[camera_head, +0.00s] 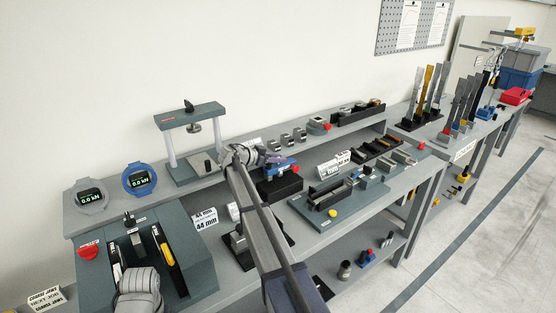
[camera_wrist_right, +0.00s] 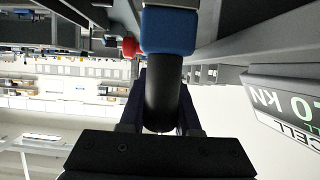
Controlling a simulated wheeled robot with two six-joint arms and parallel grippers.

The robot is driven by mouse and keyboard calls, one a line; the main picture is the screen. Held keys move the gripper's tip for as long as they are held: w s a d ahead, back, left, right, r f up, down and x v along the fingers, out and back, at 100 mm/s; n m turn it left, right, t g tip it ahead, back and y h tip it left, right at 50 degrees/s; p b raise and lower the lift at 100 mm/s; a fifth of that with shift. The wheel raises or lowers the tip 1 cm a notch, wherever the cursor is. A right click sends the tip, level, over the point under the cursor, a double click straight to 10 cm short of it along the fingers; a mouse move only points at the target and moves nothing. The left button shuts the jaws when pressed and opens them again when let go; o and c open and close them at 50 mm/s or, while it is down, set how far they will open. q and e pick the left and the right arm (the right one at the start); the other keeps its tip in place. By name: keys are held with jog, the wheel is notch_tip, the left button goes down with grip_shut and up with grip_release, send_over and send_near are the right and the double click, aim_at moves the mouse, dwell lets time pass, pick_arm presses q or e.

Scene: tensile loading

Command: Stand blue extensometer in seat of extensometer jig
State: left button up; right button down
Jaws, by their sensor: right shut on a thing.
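The blue extensometer (camera_head: 281,160) is at the end of my right gripper (camera_head: 257,157) in the head view, above the back of the bench. In the right wrist view my right gripper (camera_wrist_right: 161,112) is shut on a black cylindrical part below the blue body (camera_wrist_right: 169,31). A red part (camera_wrist_right: 130,47) shows beside the body. A black block (camera_head: 279,190) stands just below the extensometer in the head view; I cannot tell whether they touch or whether this block is the jig's seat. My left gripper's fingers do not show.
A grey press frame (camera_head: 188,117) stands left of my right gripper. Two round load displays (camera_head: 139,179) are further left. A fixture plate (camera_head: 335,207) with clamps lies to the right. A rack of upright strips (camera_head: 428,95) stands at the far right.

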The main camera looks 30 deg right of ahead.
notch_tip(320, 180, up, 7)
jog(key=p, duration=0.5)
jog(key=shift+f, duration=0.2)
jog(key=shift+d, duration=0.1)
